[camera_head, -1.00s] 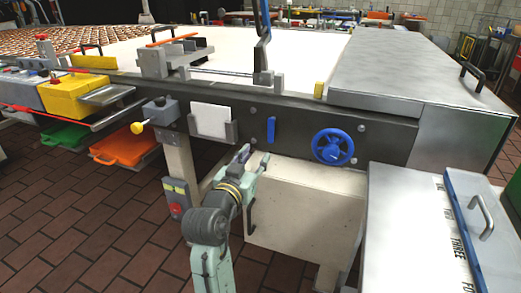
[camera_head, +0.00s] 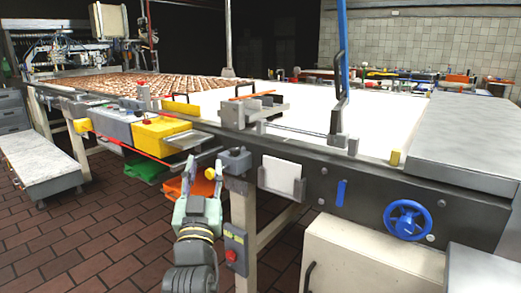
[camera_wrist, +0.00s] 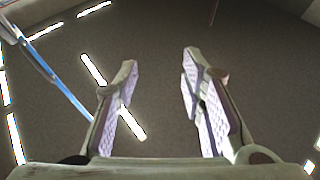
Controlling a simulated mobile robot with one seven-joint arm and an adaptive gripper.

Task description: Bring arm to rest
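My gripper (camera_head: 201,170) is in the lower left middle of the head view, at the top of my upright arm. Its fingers point up and stand apart, with nothing seen between them. In the wrist view my gripper (camera_wrist: 161,65) shows two spread fingers with an empty gap. Behind them are a dark ceiling and bright strip lights.
The long conveyor table (camera_head: 330,207) runs across the view, with a blue handwheel (camera_head: 408,219) and a white card (camera_head: 284,182). A yellow box (camera_head: 161,133) sits at its edge. An orange tray (camera_head: 178,187) lies below. A low cabinet (camera_head: 40,160) stands left. Brick floor is open at lower left.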

